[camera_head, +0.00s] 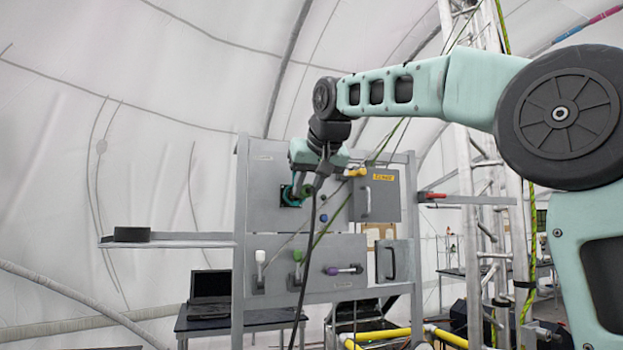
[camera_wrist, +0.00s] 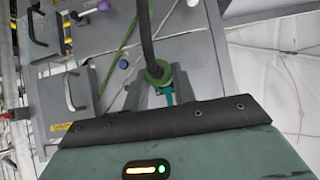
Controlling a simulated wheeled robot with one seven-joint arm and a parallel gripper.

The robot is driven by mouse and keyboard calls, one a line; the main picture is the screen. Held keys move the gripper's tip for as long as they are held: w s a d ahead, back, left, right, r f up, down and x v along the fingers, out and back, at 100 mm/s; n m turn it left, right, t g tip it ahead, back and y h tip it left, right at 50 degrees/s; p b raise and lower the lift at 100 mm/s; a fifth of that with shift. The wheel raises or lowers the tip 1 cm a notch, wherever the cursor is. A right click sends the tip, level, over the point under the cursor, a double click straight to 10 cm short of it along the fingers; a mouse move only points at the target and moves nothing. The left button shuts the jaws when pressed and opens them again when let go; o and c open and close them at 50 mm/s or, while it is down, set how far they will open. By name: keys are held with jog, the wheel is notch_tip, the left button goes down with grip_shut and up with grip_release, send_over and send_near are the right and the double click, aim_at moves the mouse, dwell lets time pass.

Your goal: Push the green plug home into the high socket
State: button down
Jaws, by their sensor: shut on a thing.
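The green plug (camera_wrist: 158,73) is held between the fingers of my gripper (camera_wrist: 160,90) in the wrist view, with a thick black cable (camera_wrist: 147,38) running from it. In the head view my gripper (camera_head: 304,188) is shut on the plug, right at the high socket (camera_head: 289,196), a teal ring on a dark square plate in the upper grey panel. The cable (camera_head: 306,255) hangs down from the plug. The gripper and plug partly cover the socket, so I cannot tell how deep the plug sits.
Below on the panel are a white-handled lever (camera_head: 260,258), a green-handled lever (camera_head: 297,256) and a purple handle (camera_head: 343,269). A grey door (camera_head: 378,196) stands to the right. A green-yellow rope crosses the panel.

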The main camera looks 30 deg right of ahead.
jog(key=shift+w+d, duration=0.15)
jog(key=shift+w, duration=0.3)
jog(key=shift+w+d, duration=0.2)
jog(key=shift+w, duration=1.1)
dwell(1.2)
jog(key=c, duration=1.1)
grip_release()
jog(key=shift+o, duration=0.2)
jog(key=b+v, duration=0.2)
jog(key=v, duration=1.5)
jog(key=shift+r, duration=0.15)
jog(key=shift+s, duration=0.2)
